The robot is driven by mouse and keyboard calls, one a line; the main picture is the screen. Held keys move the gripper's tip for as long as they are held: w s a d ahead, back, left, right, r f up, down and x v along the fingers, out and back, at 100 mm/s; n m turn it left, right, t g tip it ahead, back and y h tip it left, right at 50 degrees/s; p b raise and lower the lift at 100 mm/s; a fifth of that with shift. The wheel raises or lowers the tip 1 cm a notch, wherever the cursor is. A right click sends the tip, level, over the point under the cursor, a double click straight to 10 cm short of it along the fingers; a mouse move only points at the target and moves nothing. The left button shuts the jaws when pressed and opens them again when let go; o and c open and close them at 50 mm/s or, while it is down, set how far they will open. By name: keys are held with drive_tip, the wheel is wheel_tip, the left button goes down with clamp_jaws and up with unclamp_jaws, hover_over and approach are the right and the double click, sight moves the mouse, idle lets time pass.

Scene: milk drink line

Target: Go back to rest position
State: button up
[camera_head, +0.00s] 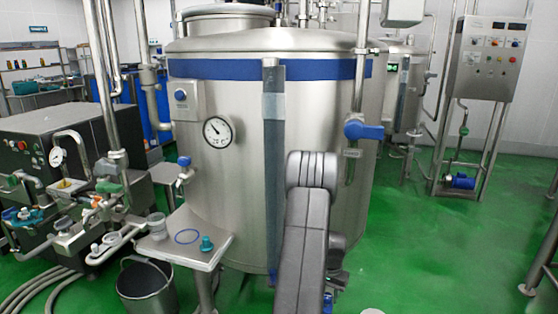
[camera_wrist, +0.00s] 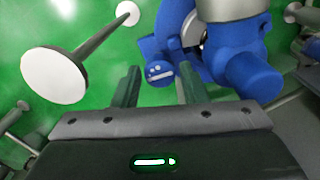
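My gripper (camera_wrist: 158,74) shows in the wrist view with its two dark green-grey fingers well apart, and I see nothing held between them. A blue machine part (camera_wrist: 238,65) with a grey band lies beyond the fingers. A small round blue end piece (camera_wrist: 160,72) of it appears between the fingertips; I cannot tell how far beyond them it is. In the head view my arm reaches forward in front of the large steel tank (camera_head: 240,130), and my gripper is hidden.
A small steel table (camera_head: 175,250) with a blue ring and a teal cap stands left of my arm, a metal bucket (camera_head: 146,285) below it. Pipework and a dark machine (camera_head: 70,130) fill the left. Green floor (camera_head: 430,250) is open to the right. A control panel (camera_head: 488,58) stands at back right.

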drive_tip(key=shift+n+p, duration=0.9)
drive_tip(key=shift+n, duration=0.5)
